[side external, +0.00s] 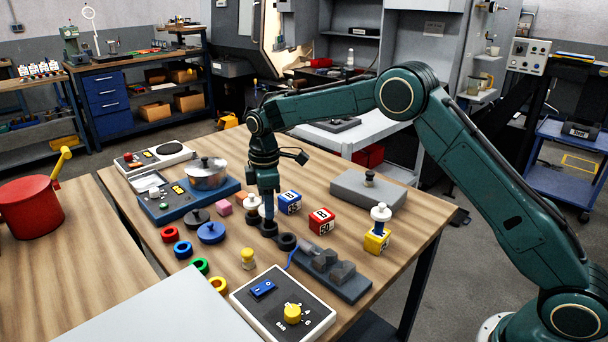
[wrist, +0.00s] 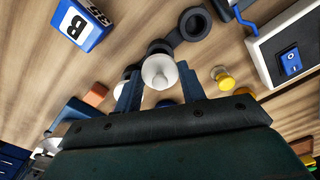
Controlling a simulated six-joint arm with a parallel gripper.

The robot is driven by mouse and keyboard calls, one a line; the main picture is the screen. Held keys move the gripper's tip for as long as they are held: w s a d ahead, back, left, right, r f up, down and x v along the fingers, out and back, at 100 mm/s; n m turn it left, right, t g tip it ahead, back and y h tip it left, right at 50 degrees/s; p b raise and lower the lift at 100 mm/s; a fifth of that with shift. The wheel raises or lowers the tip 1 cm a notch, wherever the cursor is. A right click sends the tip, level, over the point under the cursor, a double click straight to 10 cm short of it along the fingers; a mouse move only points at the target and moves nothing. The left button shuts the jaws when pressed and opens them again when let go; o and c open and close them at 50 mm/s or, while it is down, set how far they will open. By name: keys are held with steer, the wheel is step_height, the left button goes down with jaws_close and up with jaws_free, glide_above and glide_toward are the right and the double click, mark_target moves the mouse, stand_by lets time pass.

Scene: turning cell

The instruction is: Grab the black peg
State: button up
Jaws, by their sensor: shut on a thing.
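My gripper (side external: 268,216) points down over the middle of the wooden table. In the wrist view its fingers (wrist: 160,88) stand on either side of a white-headed peg (wrist: 159,72), which they are shut on. A dark base or ring shows just beyond this peg; whether it is joined to the peg or under it I cannot tell. A black peg (side external: 369,178) stands upright on a grey block (side external: 350,190), to the right of and apart from my gripper. Another white peg (side external: 380,213) stands on a yellow cube (side external: 376,241).
Black rings (side external: 287,241) lie close to the fingers. Blue (side external: 290,202) and red (side external: 321,220) numbered cubes stand between my gripper and the grey block. A pot (side external: 207,175) is behind left. A switch panel (side external: 283,306) and a grey fixture (side external: 335,270) are in front.

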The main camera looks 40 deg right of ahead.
step_height(320, 180, up, 19)
stand_by(0.6)
steer(key=shift+f, duration=0.1)
stand_by(0.4)
